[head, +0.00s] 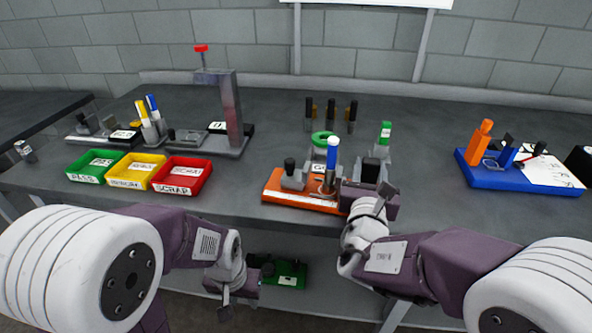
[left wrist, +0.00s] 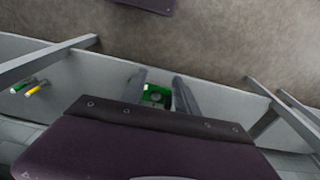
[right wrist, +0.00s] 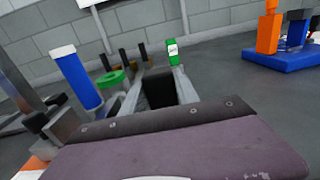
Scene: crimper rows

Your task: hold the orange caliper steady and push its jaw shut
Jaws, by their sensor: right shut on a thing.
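The orange caliper (head: 277,193) lies near the table's front edge in the head view. It has grey jaw blocks, a black knob (head: 290,165) at the left and a blue-topped post (head: 333,150), which also shows in the right wrist view (right wrist: 76,78). My right gripper (head: 371,168) is at the caliper's right end, its fingers on either side of a black block (right wrist: 160,92). It is shut on this block, which seems to be part of the caliper; their contact is partly hidden. My left gripper (head: 246,286) is open and empty, below and in front of the table edge.
Green (head: 75,178), yellow (head: 130,186) and red (head: 160,190) trays stand left of the caliper. A grey press (head: 226,110) stands behind them. A blue fixture (head: 480,178) is at the right. A green object (head: 292,281) lies below the tabletop. Bare table separates caliper and blue fixture.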

